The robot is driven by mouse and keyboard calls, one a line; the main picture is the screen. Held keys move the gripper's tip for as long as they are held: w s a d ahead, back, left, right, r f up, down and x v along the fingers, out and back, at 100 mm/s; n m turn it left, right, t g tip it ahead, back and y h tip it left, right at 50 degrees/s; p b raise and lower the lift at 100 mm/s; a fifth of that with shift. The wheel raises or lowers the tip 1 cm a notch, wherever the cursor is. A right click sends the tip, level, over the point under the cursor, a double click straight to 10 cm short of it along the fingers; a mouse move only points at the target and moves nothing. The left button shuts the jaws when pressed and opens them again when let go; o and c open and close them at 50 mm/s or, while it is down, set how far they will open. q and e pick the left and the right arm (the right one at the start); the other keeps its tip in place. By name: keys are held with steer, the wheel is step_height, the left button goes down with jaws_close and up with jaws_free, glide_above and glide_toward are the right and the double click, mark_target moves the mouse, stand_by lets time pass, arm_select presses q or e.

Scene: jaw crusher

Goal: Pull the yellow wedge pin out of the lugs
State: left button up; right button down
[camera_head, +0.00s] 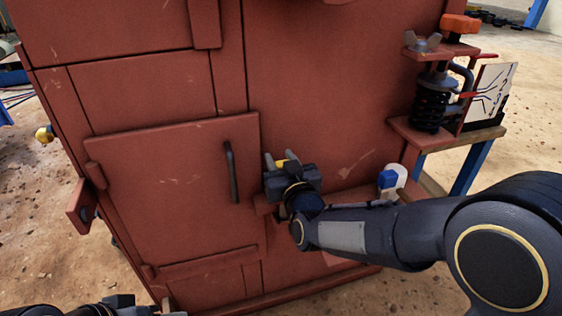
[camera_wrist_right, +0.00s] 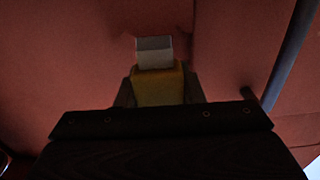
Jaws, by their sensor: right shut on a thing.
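My right gripper (camera_head: 281,160) is in front of the red crusher wall, to the right of the door handle. It is shut on the yellow wedge pin (camera_head: 282,163). In the right wrist view the pin (camera_wrist_right: 158,86) shows as a yellow block between the two dark fingers, with a pale grey block (camera_wrist_right: 154,50) just beyond it. I cannot tell whether the grey block is part of the pin or of the mount. The lugs are not clearly visible, so whether the pin sits in them cannot be told. My left gripper (camera_head: 125,304) is low at the bottom left edge, partly cut off.
The red crusher body (camera_head: 330,90) fills the middle, with a door and a dark vertical handle (camera_head: 231,171) left of my right gripper. A red ledge (camera_head: 345,199) is below the gripper. A blue-and-white part (camera_head: 391,180) and a black spring (camera_head: 430,105) are on the right.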

steer(key=shift+r+p, duration=5.35)
steer(key=shift+r, duration=1.7)
steer(key=p+v, duration=0.2)
steer(key=v, duration=1)
steer(key=shift+r+p, duration=0.3)
steer(key=shift+r, duration=0.2)
